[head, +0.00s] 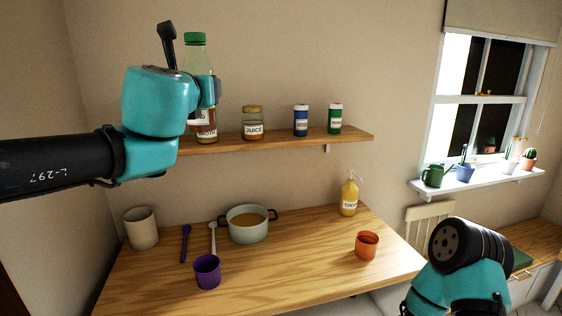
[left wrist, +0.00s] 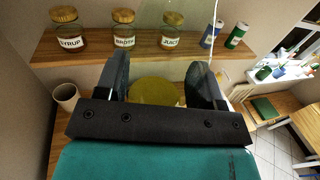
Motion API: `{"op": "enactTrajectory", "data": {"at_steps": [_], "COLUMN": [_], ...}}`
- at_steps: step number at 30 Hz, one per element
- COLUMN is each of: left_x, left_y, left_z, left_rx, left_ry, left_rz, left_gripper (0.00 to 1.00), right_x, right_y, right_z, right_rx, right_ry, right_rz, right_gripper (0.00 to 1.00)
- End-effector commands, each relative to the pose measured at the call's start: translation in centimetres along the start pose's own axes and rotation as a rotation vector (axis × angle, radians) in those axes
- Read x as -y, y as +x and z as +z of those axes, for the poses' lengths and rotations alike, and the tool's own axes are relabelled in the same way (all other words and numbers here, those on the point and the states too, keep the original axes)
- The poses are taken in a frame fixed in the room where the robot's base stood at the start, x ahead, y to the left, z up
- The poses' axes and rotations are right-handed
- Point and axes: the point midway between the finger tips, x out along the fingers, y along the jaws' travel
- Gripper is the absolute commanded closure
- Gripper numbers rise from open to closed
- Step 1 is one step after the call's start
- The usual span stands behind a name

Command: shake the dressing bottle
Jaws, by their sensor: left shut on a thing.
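A clear greenish bottle with a green cap (head: 195,40) is upright in the air in front of the wall shelf. Its label is not readable. My left gripper (head: 211,92) is shut around its body, with the neck and cap standing above the fingers. In the left wrist view, the bottle (left wrist: 152,92) shows as yellow-olive between the two dark fingers (left wrist: 165,85). The gripper hides much of the bottle's lower part in the head view. My right arm is at the lower right of the head view; its gripper fingers are not visible.
The wall shelf (head: 290,138) holds a juice jar (head: 253,124), a broth jar (head: 207,135), a syrup jar (left wrist: 66,30) and blue and green containers. Below, the wooden counter (head: 300,270) holds a pot (head: 248,224), purple cup (head: 207,272), orange cup (head: 367,245) and pump bottle (head: 349,195).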

Motion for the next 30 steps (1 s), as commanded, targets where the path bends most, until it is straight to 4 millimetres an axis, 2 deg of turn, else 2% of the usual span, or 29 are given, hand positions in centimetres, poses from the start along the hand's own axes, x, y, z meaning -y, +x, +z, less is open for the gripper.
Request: {"op": "enactTrajectory", "data": {"at_steps": [9, 18, 27, 30], "left_x": [-0.4, -4.4, -4.5, -4.0], "left_y": [0.0, 0.0, 0.0, 0.0], "left_z": [0.1, 0.1, 0.1, 0.1], "left_rx": [0.002, 0.002, 0.002, 0.002], "left_ry": [-0.001, 0.000, 0.000, 0.000], "left_rz": [0.003, 0.005, 0.001, 0.000], "left_gripper": [0.72, 0.72, 0.72, 0.72], "right_x": [0.0, 0.0, 0.0, 0.0], "right_y": [0.0, 0.0, 0.0, 0.0], "right_z": [0.0, 0.0, 0.0, 0.0], "right_rx": [0.000, 0.000, 0.000, 0.000], "right_ry": [0.000, 0.000, 0.000, 0.000], "right_rz": [0.000, 0.000, 0.000, 0.000], "right_gripper": [0.57, 0.57, 0.57, 0.57]}}
